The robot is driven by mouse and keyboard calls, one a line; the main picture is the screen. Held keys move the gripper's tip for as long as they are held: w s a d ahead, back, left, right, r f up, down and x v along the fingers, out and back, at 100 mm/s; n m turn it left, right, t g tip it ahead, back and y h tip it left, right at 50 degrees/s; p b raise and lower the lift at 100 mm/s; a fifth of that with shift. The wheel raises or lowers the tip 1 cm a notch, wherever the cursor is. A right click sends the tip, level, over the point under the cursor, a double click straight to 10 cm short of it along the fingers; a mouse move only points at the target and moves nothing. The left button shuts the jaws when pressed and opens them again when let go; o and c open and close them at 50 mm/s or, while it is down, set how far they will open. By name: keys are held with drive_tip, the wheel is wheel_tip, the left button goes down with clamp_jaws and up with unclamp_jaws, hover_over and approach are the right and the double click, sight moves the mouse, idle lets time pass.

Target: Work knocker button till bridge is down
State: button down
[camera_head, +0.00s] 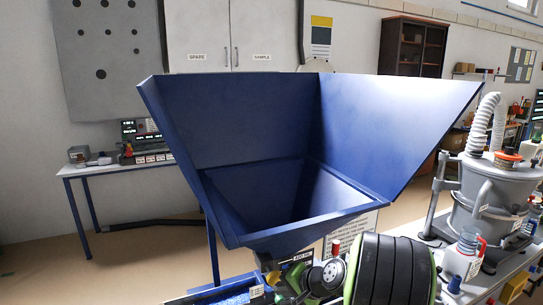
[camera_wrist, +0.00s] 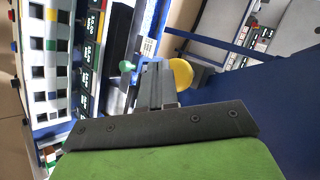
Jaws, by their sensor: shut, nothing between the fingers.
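The large blue hopper (camera_head: 255,125) fills the middle of the head view, and its blue wall (camera_wrist: 260,120) shows at the right of the wrist view. Its lower inside looks dark, so I cannot tell the state of any powder bridge. In the wrist view, my gripper (camera_wrist: 155,68) is shut and empty. A round yellow button-like part (camera_wrist: 180,73) is just right of the fingertips, partly hidden by them; I cannot tell whether they touch. A small green knob (camera_wrist: 126,66) is left of the fingertips. My gripper's fingertips are not clearly visible in the head view.
A panel with black number displays (camera_wrist: 90,50) runs down the wrist view's left.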

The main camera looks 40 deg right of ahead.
sight(276, 279)
drive_tip(key=shift+w+d+p, duration=0.25)
drive_tip(key=shift+w+p, duration=0.05)
drive_tip(key=shift+w, duration=0.45)
drive_tip(key=shift+w+d+p, duration=0.2)
drive_tip(key=shift+w+p, duration=0.05)
drive_tip(key=shift+w, duration=0.5)
idle(1.4)
idle(0.4)
drive_tip(key=shift+s+a+b, duration=0.3)
drive_tip(key=shift+s+b, duration=0.05)
drive_tip(key=shift+s, duration=0.65)
drive_tip(key=shift+s+a+b, duration=0.25)
drive_tip(key=shift+s+b, duration=0.1)
drive_tip(key=shift+s, duration=0.6)
drive_tip(key=shift+s, duration=0.1)
drive_tip(key=shift+s+a+b, duration=0.25)
drive_tip(key=shift+s+a, duration=0.05)
drive_tip(key=shift+s, duration=0.65)
drive_tip(key=shift+s+a+b, duration=0.25)
drive_tip(key=shift+s+b, duration=0.05)
drive_tip(key=shift+s, duration=0.6)
drive_tip(key=shift+s+a+b, duration=0.25)
drive_tip(key=shift+s+a, duration=0.05)
drive_tip(key=shift+s, duration=0.65)
